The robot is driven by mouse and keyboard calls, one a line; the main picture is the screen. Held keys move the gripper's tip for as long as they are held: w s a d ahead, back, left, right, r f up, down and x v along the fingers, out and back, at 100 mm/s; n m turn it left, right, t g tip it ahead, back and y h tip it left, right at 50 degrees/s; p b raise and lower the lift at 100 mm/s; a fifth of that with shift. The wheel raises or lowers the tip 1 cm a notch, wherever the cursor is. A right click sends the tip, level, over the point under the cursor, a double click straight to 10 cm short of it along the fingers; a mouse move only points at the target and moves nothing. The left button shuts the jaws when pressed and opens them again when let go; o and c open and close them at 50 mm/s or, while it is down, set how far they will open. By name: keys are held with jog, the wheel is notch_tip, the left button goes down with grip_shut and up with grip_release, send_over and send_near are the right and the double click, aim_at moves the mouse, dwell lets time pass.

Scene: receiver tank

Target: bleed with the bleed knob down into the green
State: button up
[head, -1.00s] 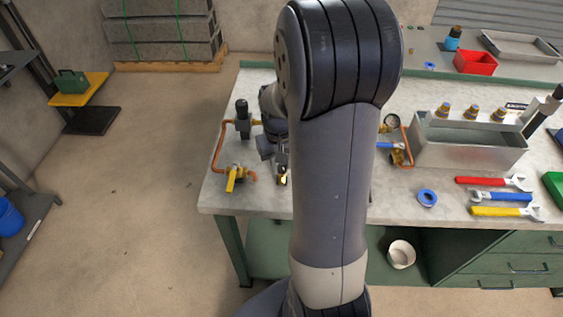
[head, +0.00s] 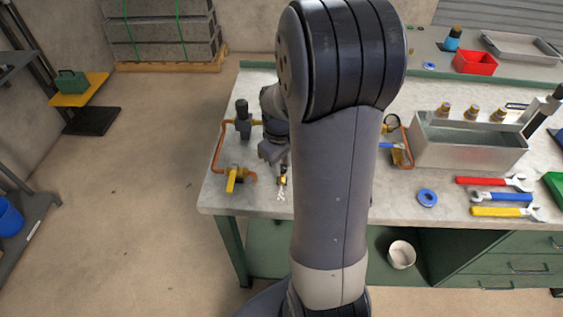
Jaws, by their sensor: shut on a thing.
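My gripper (head: 282,178) is at the pipework near the front left of the bench, mostly hidden by my own wrist. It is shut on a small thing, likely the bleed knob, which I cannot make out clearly. A whitish spray (head: 281,194) shows just below the fingertips. The pressure gauge (head: 393,121) shows only in part at the right edge of my arm. Its needle and green band cannot be read. The tank body is hidden behind my arm.
A yellow lever valve (head: 233,178) and copper pipe (head: 217,150) stand left of my gripper. A blue ring (head: 427,197), several wrenches (head: 500,196) and a metal trough (head: 468,145) lie to the right. The bench's front left corner is bare.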

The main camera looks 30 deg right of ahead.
jog(key=o, duration=1)
jog(key=r, duration=1.1)
jog(key=shift+s+a, duration=0.1)
jog(key=shift+a, duration=0.15)
jog(key=shift+f, duration=0.15)
jog(key=f, duration=1)
jog(key=shift+d+f, duration=0.25)
jog(key=shift+f, duration=0.15)
